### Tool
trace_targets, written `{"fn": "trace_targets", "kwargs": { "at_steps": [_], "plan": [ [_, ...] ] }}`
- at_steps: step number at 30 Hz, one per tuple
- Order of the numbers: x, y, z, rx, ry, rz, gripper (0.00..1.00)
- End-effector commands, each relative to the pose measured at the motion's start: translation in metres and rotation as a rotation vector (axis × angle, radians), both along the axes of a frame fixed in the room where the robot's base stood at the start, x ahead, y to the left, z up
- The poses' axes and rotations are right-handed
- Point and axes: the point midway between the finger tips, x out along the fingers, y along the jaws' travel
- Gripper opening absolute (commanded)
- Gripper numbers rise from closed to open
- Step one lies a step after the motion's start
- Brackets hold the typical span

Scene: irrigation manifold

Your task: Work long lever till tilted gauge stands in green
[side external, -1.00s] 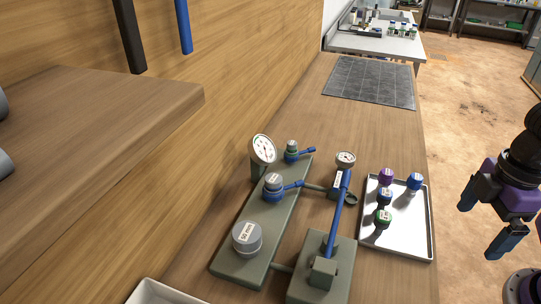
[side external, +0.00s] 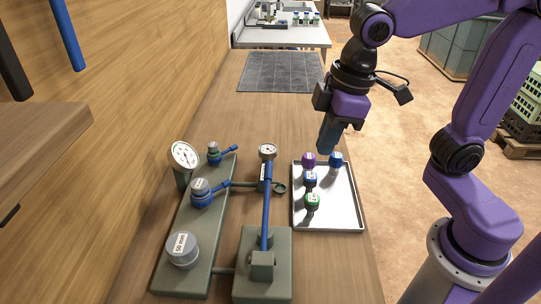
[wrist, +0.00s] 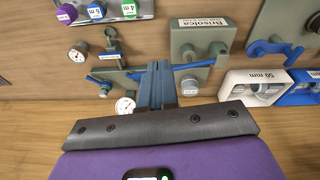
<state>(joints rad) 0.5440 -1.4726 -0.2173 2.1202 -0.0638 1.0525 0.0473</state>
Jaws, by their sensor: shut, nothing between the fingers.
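The long blue lever (side external: 266,215) rises from a grey-green block (side external: 262,285) and reaches back toward a small round gauge (side external: 268,151). A larger white gauge (side external: 185,156) with a tilted face stands at the back left of the manifold plate (side external: 205,240). Its needle is too small to read. My gripper (side external: 325,149) is shut and empty, pointing down near the tray's far edge, right of the lever and apart from it. In the wrist view my shut blue fingers (wrist: 157,72) hide part of the blue lever (wrist: 198,66).
A shallow tray (side external: 350,215) with several coloured-top caps stands right of the lever. Two shorter blue-handled valves (side external: 203,193) and a 50 mm cap (side external: 183,250) sit on the manifold plate. A dark grid mat (side external: 281,72) lies farther back, with clear bench before it.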

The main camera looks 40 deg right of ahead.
Motion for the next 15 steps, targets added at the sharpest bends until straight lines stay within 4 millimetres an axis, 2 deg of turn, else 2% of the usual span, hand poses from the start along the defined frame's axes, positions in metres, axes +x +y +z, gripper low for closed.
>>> {"fn": "trace_targets", "kwargs": {
  "at_steps": [1, 6, 10, 15],
  "plan": [
    [0.012, 0.007, 0.009, 0.011, -0.015, -0.019, 0.0],
    [0.042, 0.023, 0.034, 0.037, -0.055, -0.08, 0.0],
    [0.058, 0.03, 0.048, 0.048, -0.077, -0.112, 0.0],
    [0.067, 0.033, 0.056, 0.055, -0.09, -0.132, 0.0]
  ]
}}
